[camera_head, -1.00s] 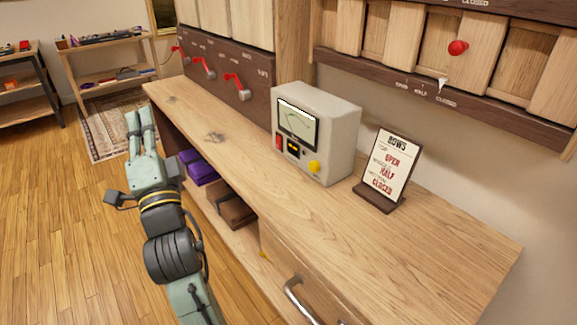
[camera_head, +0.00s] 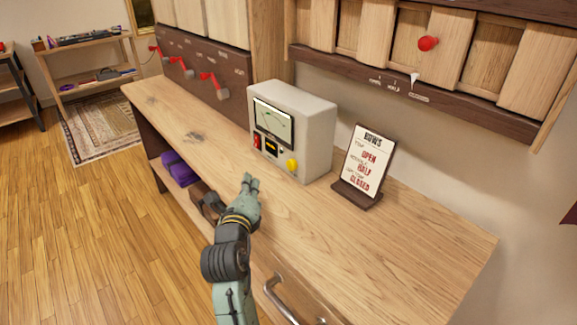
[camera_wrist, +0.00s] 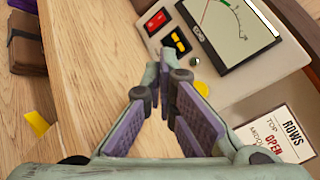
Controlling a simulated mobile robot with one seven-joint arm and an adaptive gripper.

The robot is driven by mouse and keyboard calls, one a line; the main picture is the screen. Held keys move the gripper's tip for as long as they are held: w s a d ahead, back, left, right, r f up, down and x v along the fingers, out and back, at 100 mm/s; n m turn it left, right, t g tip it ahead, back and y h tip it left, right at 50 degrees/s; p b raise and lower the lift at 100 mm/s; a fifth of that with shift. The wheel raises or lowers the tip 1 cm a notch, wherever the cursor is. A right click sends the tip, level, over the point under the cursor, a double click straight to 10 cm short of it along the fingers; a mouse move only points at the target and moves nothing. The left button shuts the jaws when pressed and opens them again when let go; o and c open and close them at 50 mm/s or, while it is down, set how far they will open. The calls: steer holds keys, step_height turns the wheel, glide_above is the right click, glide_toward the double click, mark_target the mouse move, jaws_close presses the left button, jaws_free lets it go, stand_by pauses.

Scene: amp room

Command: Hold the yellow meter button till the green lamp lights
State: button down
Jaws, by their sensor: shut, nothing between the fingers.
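The grey meter box (camera_head: 315,130) stands on the wooden counter, with a dial window on its front. Its yellow button (camera_head: 292,165) sits at the lower right of the front face. In the wrist view the button (camera_wrist: 202,88) shows just right of my fingertips, close to one finger. A small dull round spot (camera_wrist: 196,61), perhaps the lamp, shows no clear green glow. My gripper (camera_head: 250,181) is shut and empty, in front of the meter and below and left of the button. In the wrist view my gripper's fingertips (camera_wrist: 162,75) point toward the meter's front.
A sign (camera_head: 363,165) stands right of the meter. Purple bundles (camera_head: 180,169) lie on the shelf below. The counter's right part is clear.

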mark_target(291, 165)
steer(key=shift+w+d+r+p, duration=0.1)
steer(key=shift+w+d+p, duration=0.2)
steer(key=shift+d, duration=0.05)
steer(key=w+d, duration=0.1)
steer(key=w+d+p, duration=0.1)
steer(key=d, duration=0.1)
steer(key=w+d+p, duration=0.1)
steer(key=d, duration=0.1)
steer(key=shift+w+d, duration=0.15)
steer(key=shift+w, duration=0.25)
steer(key=shift+w+d, duration=0.4)
steer(key=shift+d, duration=0.15)
steer(key=shift+w+d, duration=0.1)
stand_by(0.8)
steer(key=shift+w+d, duration=0.15)
steer(key=shift+d, duration=0.1)
steer(key=shift+w+d, duration=0.3)
steer(key=shift+d, duration=0.2)
stand_by(1.9)
steer(key=shift+a, duration=0.1)
stand_by(1.7)
steer(key=shift+s+a+b, duration=0.5)
steer(key=shift+s+a, duration=0.05)
steer(key=shift+a, duration=0.2)
